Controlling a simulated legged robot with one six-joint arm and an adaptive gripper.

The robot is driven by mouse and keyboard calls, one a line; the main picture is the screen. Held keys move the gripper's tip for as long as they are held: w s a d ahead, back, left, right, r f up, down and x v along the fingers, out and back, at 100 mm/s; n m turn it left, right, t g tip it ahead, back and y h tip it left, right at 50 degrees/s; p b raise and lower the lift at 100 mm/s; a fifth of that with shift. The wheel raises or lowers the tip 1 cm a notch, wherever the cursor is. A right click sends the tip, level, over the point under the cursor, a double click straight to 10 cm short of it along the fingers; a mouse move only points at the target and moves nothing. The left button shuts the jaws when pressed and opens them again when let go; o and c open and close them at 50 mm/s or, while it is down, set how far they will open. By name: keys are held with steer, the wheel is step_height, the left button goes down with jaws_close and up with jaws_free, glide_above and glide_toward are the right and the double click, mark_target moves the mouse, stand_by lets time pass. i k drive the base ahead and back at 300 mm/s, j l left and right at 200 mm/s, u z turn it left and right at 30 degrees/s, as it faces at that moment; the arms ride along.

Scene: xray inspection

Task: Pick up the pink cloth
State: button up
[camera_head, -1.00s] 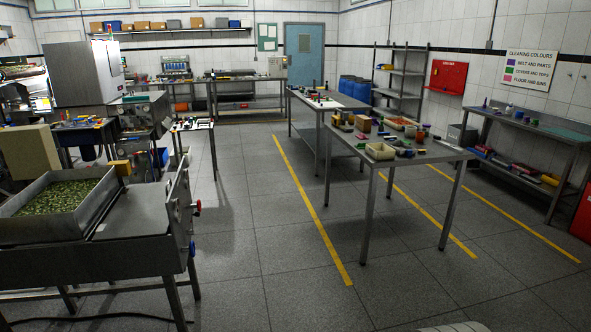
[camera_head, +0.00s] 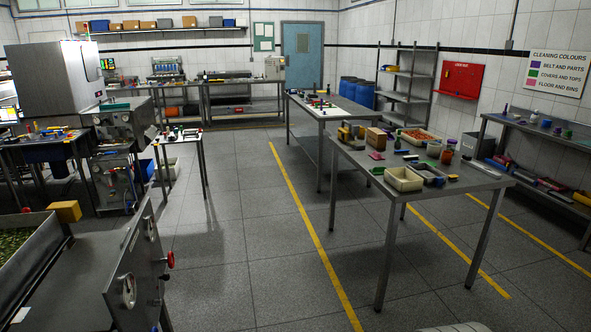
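A small, flat pink item (camera_head: 376,155) lies on the near steel table (camera_head: 455,184), in front of a brown box. It may be the pink cloth, but it is too small to be sure. Other pinkish items lie at the right wall bench, one of them on its lower shelf (camera_head: 551,184); I cannot tell whether any is a cloth. My gripper is not in view.
Cream bins (camera_head: 403,179) and several small items crowd the near table. A steel machine with a hopper (camera_head: 130,262) stands at the near left. A small table (camera_head: 178,137) stands beyond it. Grey floor (camera_head: 250,225) with yellow lines (camera_head: 308,220) is clear between them.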

mark_target(377, 156)
steer(key=i+l+u, duration=0.2)
steer(key=i, duration=1.2)
steer(key=i+j, duration=0.1)
steer(key=i, duration=1.35)
steer(key=i+z, duration=0.25)
steer(key=i, duration=0.2)
steer(key=i+j+z, duration=0.1)
steer(key=i+z, duration=0.15)
steer(key=i, duration=0.25)
steer(key=i+j+z, duration=0.25)
steer(key=i, duration=0.2)
steer(key=i+l+z, duration=0.2)
steer(key=i+z, duration=0.15)
steer(key=i+l+z, duration=0.1)
steer(key=i+z, duration=0.65)
steer(key=i+u, duration=0.05)
